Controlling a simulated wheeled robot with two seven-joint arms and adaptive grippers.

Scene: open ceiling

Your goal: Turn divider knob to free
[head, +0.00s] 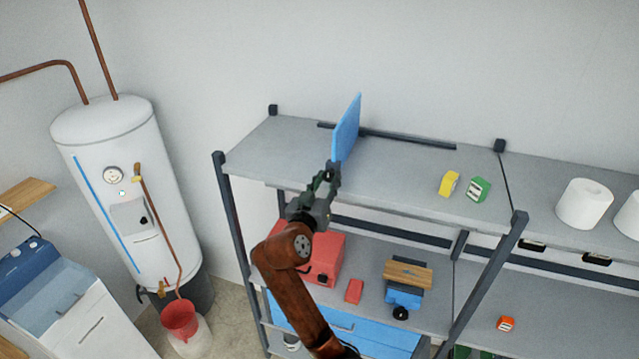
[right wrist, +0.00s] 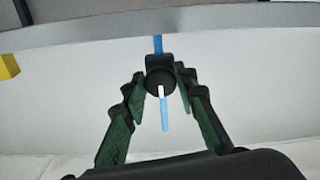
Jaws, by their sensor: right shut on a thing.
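The blue divider (head: 346,130) stands upright on the top shelf (head: 270,150), near its middle. In the right wrist view a round black knob (right wrist: 160,77) with a white pointer line sits at the divider's near end. A blue strip shows above and below it. My right gripper (head: 332,173) reaches up to the divider's front edge. In the wrist view its green and black fingers (right wrist: 161,82) close on the knob from both sides. The knob is hidden by the gripper in the head view. My left gripper is not in view.
A yellow block (head: 449,183) and a green block (head: 479,189) stand on the top shelf to the right. A dark rail (head: 420,142) runs along its back. Shelf posts (head: 500,255) frame the front. A red box (head: 325,258) sits below.

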